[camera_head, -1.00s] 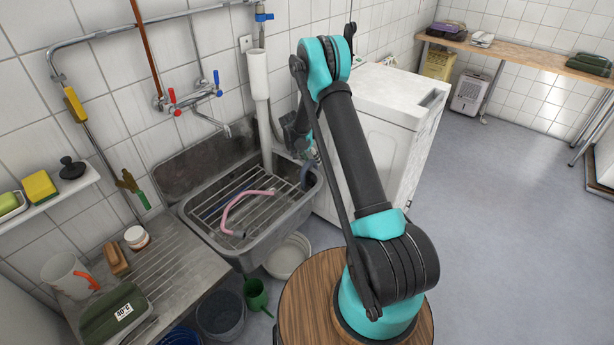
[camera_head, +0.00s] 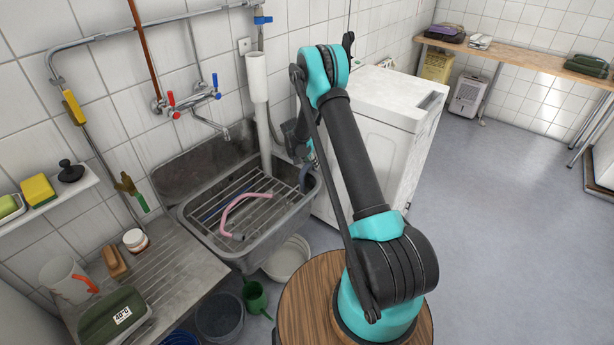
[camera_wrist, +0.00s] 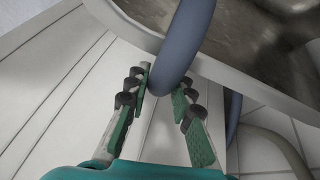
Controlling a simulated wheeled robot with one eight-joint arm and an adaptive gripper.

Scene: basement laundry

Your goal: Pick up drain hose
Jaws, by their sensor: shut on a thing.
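The drain hose (camera_wrist: 192,30) is a thick blue-grey hose that curves over the sink rim in the wrist view. In the head view a short bend of the hose (camera_head: 305,178) shows at the sink's right end, beside the washing machine. My gripper (camera_wrist: 163,85) has its green-padded fingers on either side of the hose, shut on it near the rim. In the head view my arm hides most of the gripper. The hose's lower part runs down behind the right finger.
The grey sink (camera_head: 232,250) holds a rack with a pink hose (camera_head: 238,210) on it. The white washing machine (camera_head: 385,120) stands close on the right. A white standpipe (camera_head: 258,85) rises behind the sink. Floor at right is clear.

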